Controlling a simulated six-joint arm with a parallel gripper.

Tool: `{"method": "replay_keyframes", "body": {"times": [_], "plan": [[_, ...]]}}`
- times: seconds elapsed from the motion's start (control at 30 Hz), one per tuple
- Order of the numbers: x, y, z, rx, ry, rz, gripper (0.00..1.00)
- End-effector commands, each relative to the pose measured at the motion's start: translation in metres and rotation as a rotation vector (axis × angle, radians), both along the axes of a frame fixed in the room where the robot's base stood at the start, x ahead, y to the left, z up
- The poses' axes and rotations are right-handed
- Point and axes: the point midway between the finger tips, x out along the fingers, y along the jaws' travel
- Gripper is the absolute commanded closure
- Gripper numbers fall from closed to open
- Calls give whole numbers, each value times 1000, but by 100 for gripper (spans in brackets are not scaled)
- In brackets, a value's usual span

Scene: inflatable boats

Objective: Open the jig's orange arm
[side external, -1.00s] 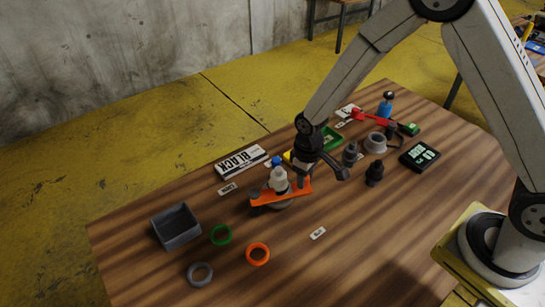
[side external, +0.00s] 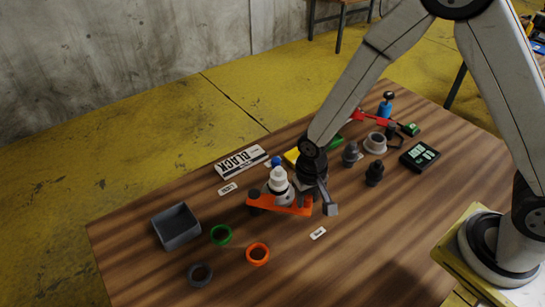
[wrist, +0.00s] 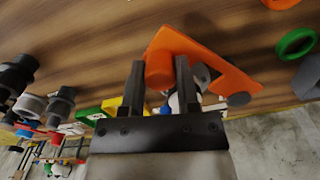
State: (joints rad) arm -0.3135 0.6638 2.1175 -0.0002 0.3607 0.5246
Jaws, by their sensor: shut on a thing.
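The jig's orange arm (side external: 283,205) lies just in front of a white bottle-like part (side external: 279,181) in the side view. A dark round piece (side external: 255,199) sits at its left end. My gripper (side external: 311,198) is at the arm's right end. In the wrist view the orange arm (wrist: 215,66) runs off to the right, and its rounded orange end sits between the two dark fingers of my gripper (wrist: 160,72). The fingers are shut on that end. The jig's base is mostly hidden behind the arm and gripper.
A grey open box (side external: 176,227), a green ring (side external: 221,235), an orange ring (side external: 257,254) and a grey ring (side external: 200,275) lie left and in front. Dark fittings (side external: 374,173) and a display device (side external: 420,156) stand right. The table's front middle is fairly clear.

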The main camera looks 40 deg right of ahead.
Motion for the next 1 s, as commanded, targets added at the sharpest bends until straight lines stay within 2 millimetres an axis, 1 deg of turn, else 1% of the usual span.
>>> {"method": "replay_keyframes", "body": {"times": [0.2, 0.43, 1.0], "plan": [[-7, 10, 1, 1, -2, -93, 100], [-10, 17, 1, 1, -3, -156, 100], [-12, 21, 1, 2, -3, -182, 100]]}}
